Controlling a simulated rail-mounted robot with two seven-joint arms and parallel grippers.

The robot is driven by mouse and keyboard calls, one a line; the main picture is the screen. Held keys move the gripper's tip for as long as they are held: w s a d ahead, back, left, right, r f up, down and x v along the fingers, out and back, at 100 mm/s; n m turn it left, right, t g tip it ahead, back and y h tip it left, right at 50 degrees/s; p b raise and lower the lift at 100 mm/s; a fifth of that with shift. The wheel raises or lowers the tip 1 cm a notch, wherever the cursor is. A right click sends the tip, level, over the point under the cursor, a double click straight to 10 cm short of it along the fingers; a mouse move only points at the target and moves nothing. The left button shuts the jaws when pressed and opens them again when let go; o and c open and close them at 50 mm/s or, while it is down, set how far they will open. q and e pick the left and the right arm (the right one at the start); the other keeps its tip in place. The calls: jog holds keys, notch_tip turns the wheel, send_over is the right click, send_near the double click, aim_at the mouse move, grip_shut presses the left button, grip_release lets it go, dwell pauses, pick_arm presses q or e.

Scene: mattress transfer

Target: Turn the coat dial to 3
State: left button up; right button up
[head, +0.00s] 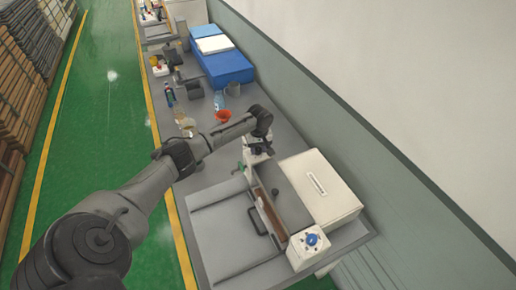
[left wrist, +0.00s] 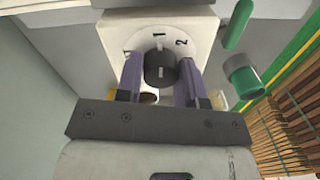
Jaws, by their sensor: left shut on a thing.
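In the left wrist view a dark round dial (left wrist: 160,72) sits on a white plate (left wrist: 112,32) marked with the numerals 1 and 2. A small pale mark shows on the dial's face; I cannot tell which number it points to, and no 3 is readable. My left gripper (left wrist: 160,62) has its two purple-grey fingers on either side of the dial and is shut on it. In the head view my left gripper (head: 259,148) is at the back end of the grey machine, and the dial is hidden there. My right gripper is not in view.
A white box with a blue knob (head: 312,240) stands at the machine's near end. A cream cabinet (head: 318,188) is to the right. Green handles (left wrist: 240,75) are close beside the gripper.

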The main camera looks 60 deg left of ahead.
pick_arm(q)
jog(key=shift+r+m+p, duration=0.25)
jog(key=shift+m+p, duration=1.15)
jog(key=shift+p, duration=0.1)
jog(key=m+p, duration=0.2)
jog(key=m, duration=0.2)
jog(key=shift+f+m+p, duration=0.1)
jog(key=shift+m+p, duration=0.2)
jog(key=shift+p, duration=0.05)
jog(key=m+p, duration=0.1)
jog(key=m, duration=0.1)
jog(key=shift+m, duration=0.3)
jog(key=m, duration=0.2)
jog(key=shift+f+m, duration=0.1)
jog(key=shift+m, duration=0.3)
jog(key=m, duration=0.3)
jog(key=shift+m+p, duration=0.3)
jog(key=shift+p, duration=0.05)
jog(key=shift+m+t, duration=0.3)
jog(key=shift+m, duration=0.3)
jog(key=o, duration=0.9)
